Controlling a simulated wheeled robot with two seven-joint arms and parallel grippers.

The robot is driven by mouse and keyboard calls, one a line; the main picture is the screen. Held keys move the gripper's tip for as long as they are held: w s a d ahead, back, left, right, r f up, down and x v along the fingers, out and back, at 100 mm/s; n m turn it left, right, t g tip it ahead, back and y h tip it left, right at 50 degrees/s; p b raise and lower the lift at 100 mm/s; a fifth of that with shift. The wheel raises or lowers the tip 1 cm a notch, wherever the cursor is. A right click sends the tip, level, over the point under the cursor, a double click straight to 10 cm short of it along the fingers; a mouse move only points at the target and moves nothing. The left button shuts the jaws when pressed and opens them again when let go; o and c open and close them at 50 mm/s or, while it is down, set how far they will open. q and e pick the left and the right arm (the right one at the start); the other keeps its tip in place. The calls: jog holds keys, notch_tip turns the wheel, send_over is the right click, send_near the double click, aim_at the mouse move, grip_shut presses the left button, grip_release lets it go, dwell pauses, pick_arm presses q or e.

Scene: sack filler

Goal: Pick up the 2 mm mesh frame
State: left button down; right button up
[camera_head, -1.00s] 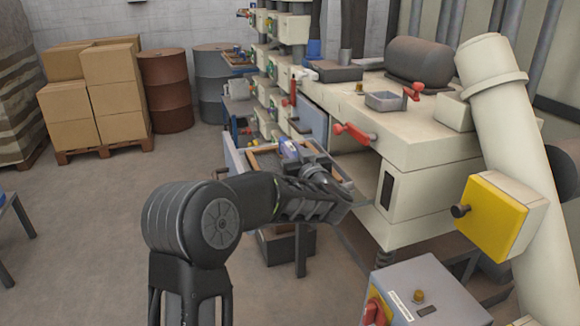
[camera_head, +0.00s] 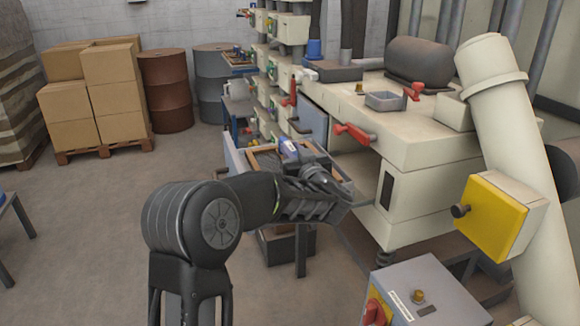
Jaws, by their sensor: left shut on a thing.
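A wood-edged frame with a dark inside (camera_head: 262,160), which looks like the mesh frame, shows at the pale bench or open drawer left of the cream machine. Its mesh size cannot be read. My left gripper (camera_head: 289,150) is over it and shut on it, with the wrist reaching in from the front. The fingertips and much of the frame are hidden behind my wrist and forearm. I cannot tell whether the frame is clear of the surface below. My right gripper is not in view.
The cream machine (camera_head: 430,190) with red handles stands close to the right of my left arm. A yellow box (camera_head: 498,215) on a pipe and a grey control box (camera_head: 420,295) are at front right. Cartons (camera_head: 115,80) and drums (camera_head: 165,90) stand at the back left.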

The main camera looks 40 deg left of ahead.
pick_arm(q)
jog(key=shift+r, duration=0.15)
notch_tip(320, 180, up, 18)
jog(key=p, duration=0.1)
dwell(0.7)
jog(key=shift+p, duration=0.35)
